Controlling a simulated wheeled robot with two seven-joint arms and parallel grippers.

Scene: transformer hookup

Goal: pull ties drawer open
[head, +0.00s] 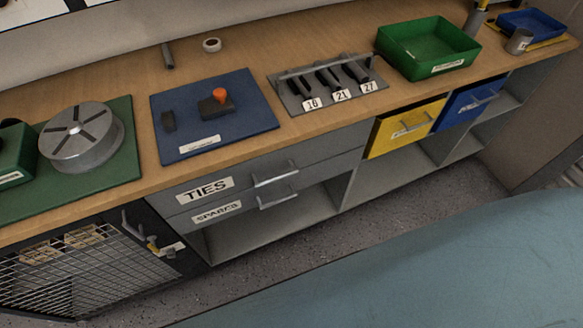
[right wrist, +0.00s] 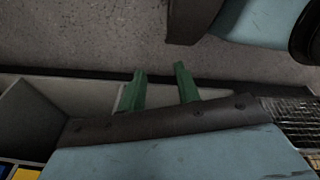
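The ties drawer (head: 238,178) is a grey front labelled TIES under the wooden worktop in the head view. It looks shut, roughly flush with the cabinet. Its silver bar handle (head: 275,175) sits right of the label, with nothing on it. The spares drawer (head: 236,208) is directly below, also shut, with a similar handle. My right gripper (right wrist: 161,72) shows only in the right wrist view. Its two green fingers are spread apart with nothing visible between them, in front of a pale cabinet part. I cannot tell its distance from the ties handle. My left gripper is in neither view.
A yellow drawer (head: 405,126) and a blue drawer (head: 470,103) lie to the right. A mesh-fronted cage (head: 75,270) stands left. The worktop holds a blue mat (head: 245,125), a tool rack (head: 330,85) and a green bin (head: 428,47). Speckled floor (head: 330,230) lies clear in front.

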